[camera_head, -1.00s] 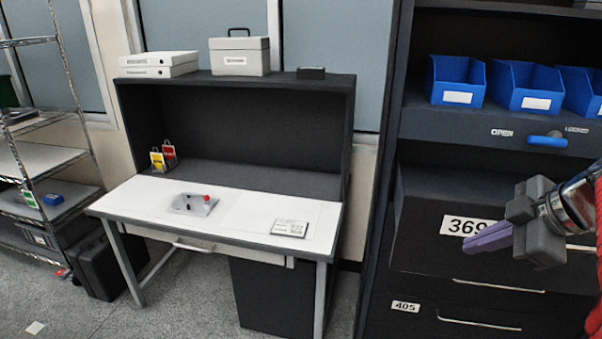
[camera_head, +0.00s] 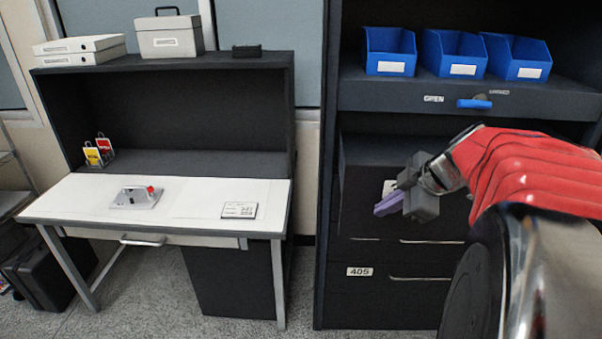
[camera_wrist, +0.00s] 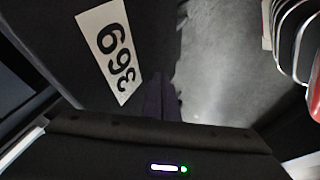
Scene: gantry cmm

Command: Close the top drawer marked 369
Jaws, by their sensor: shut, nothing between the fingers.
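The top drawer (camera_head: 357,205) is a dark front in the cabinet at the right of the head view and stands out from the cabinet. Its white label is mostly hidden behind my gripper there. In the wrist view the label 369 (camera_wrist: 109,50) shows clearly on the dark drawer front (camera_wrist: 60,40). My gripper (camera_head: 385,207) is shut and empty, with its purple fingers in front of the drawer face near the label. The fingers (camera_wrist: 160,97) also show in the wrist view, beside the label. I cannot tell whether they touch the drawer.
A lower drawer marked 405 (camera_head: 360,271) is below.

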